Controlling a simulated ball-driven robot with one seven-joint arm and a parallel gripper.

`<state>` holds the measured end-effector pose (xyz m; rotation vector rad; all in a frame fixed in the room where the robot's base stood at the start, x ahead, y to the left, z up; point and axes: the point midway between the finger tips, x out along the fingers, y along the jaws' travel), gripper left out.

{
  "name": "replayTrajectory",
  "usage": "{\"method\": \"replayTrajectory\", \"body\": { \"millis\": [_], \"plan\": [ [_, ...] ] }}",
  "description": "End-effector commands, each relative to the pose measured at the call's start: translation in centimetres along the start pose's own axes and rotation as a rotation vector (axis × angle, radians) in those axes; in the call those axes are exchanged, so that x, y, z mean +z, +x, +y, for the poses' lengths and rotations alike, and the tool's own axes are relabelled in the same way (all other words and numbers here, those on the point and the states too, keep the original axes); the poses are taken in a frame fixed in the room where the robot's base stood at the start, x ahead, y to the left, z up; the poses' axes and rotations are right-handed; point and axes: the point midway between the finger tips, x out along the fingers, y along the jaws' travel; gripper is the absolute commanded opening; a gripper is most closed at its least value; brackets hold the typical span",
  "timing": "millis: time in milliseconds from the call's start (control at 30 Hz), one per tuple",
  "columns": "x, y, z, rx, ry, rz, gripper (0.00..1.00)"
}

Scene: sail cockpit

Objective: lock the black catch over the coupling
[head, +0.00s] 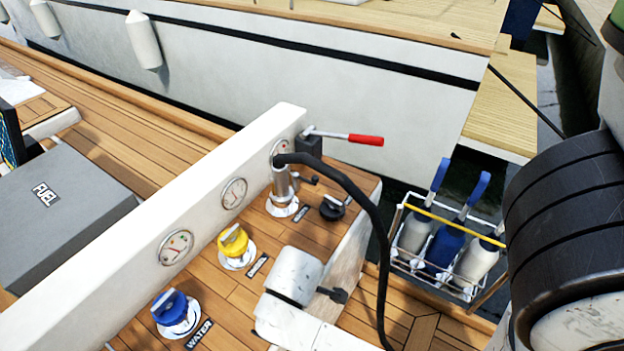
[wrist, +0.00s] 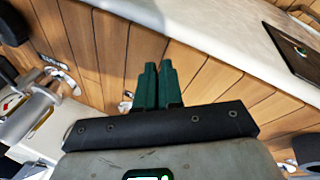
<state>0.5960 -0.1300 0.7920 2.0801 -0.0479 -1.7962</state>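The silver coupling (head: 281,182) stands upright on the deck fitting in the head view, with a black hose (head: 345,180) running into its top. A small black catch (head: 308,179) sticks out at its right side; it looks apart from the coupling's far side, and I cannot tell its exact position. My gripper (wrist: 158,66) shows in the wrist view with its two green fingers side by side, almost touching, and nothing between them. They point at bare wooden planks. I cannot make out the fingers in the head view.
A black cap (head: 332,207) sits right of the coupling. A yellow cap (head: 233,241) and a blue cap (head: 172,308) are nearer. A red-handled lever (head: 362,139) rises behind. A white gauge panel (head: 215,205) borders the left. A bottle rack (head: 440,245) stands at right.

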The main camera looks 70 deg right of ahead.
Motion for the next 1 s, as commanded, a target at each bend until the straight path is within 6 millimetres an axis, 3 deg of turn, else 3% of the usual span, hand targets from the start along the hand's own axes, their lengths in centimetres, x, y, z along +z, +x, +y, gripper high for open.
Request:
{"method": "replayTrajectory", "body": {
  "millis": [367, 700, 1000],
  "plan": [
    [-0.5, 0.8, 6.9, 0.264, -0.450, -0.254, 0.00],
    [-2.6, -1.4, 13.9, 0.426, -1.027, -0.709, 0.00],
    [-4.0, -2.8, 16.0, 0.434, -1.248, -0.922, 0.00]
  ]
}}
